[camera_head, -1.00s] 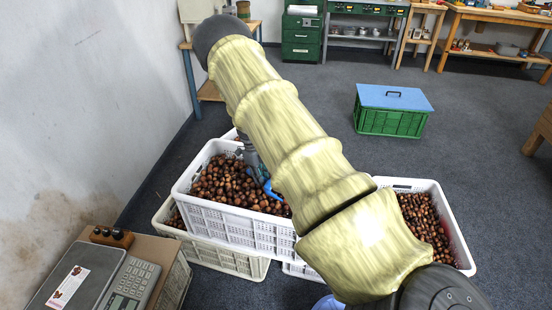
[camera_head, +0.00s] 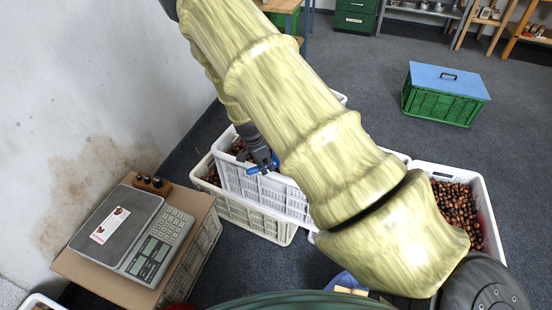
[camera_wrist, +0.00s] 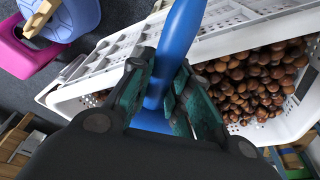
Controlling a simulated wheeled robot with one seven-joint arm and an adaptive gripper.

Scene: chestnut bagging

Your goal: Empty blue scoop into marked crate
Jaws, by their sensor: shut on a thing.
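My gripper (camera_head: 262,157) is shut on the blue scoop (camera_head: 256,168), near the front rim of a white crate. In the wrist view my gripper (camera_wrist: 160,95) has both fingers around the scoop's blue handle (camera_wrist: 180,38); the scoop's bowl is mostly hidden, so I cannot see its contents. The upper white crate (camera_head: 262,193) holds chestnuts and rests on a cream crate (camera_head: 255,219). Its rim and chestnuts (camera_wrist: 255,85) show in the wrist view. Another white crate (camera_head: 490,212) with chestnuts stands at the right. I see no clear marking on any crate.
A green crate with a blue lid (camera_head: 445,95) is farther back. Grey floor between is clear.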

